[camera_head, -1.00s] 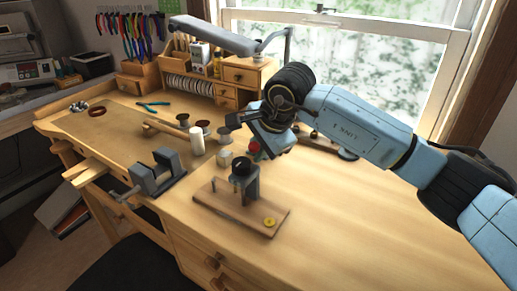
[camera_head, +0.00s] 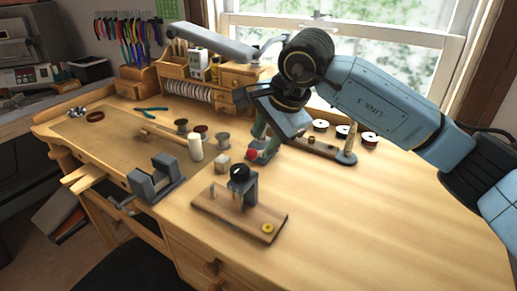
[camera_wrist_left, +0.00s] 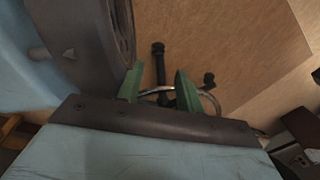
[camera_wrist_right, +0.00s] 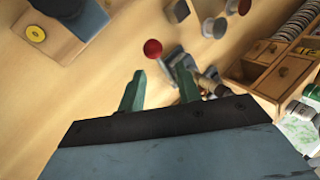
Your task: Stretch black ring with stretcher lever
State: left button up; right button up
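A grey post (camera_head: 250,190) stands on a wooden board (camera_head: 225,214). A round black piece (camera_head: 240,171) sits on its top; I cannot tell clearly whether this is the black ring. A red ball knob (camera_head: 251,155) is behind the post. It also shows in the right wrist view (camera_wrist_right: 152,48), beside a metal fixture. My right gripper (camera_head: 262,146) points down beside the knob. Its green fingers are apart and empty in the right wrist view (camera_wrist_right: 160,72), with the knob just beyond them. My left gripper (camera_wrist_left: 158,80) is open and empty, away from the bench.
A yellow disc (camera_head: 268,228) lies on the board. A grey vise (camera_head: 155,180) is at left. A drawer organizer (camera_head: 240,76) is at the back.

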pick_arm(q)
jog(key=shift+w+d+r, duration=0.2)
jog(key=shift+w+d, duration=0.1)
jog(key=shift+d, duration=0.25)
pick_arm(e)
jog(key=v, duration=0.5)
jog(key=shift+s+r, duration=0.15)
jog(key=shift+r, duration=0.1)
